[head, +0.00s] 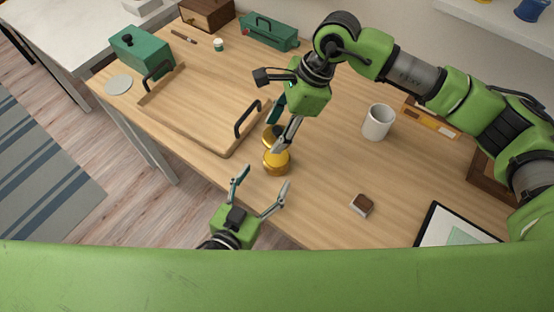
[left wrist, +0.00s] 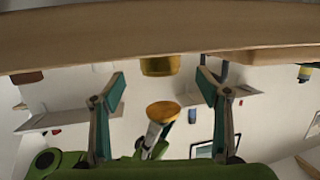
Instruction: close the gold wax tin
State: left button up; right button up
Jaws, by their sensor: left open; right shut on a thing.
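The gold wax tin (head: 276,165) stands upright near the table's front edge, and its body shows at the top of the left wrist view (left wrist: 160,66). Its gold lid (head: 269,141) is apart from the body, and it also shows in the left wrist view (left wrist: 163,112). My right gripper (head: 279,133) is shut on the lid and holds it above the tin, its fingers partly covering it. My left gripper (head: 262,182) is open and empty in front of the tin, its fingers spread towards it without touching.
A wooden tray (head: 190,130) with black handles lies left of the tin. A white mug (head: 378,122) stands to the right, and a small brown-topped block (head: 362,205) lies nearer the front. A clipboard (head: 455,228) is at the right. The table between tin and block is clear.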

pick_arm(q)
jog(key=x, duration=0.8)
pick_arm(e)
jog(key=shift+s, duration=0.1)
pick_arm(q)
jog(key=c, duration=1.7)
pick_arm(e)
send_over(271, 157)
jog(key=d, duration=0.1)
jog(key=shift+d+f, duration=0.2)
jog(key=shift+f, duration=2.2)
jog(key=shift+f, duration=0.1)
jog(key=shift+f, duration=0.8)
jog(key=shift+f, duration=0.65)
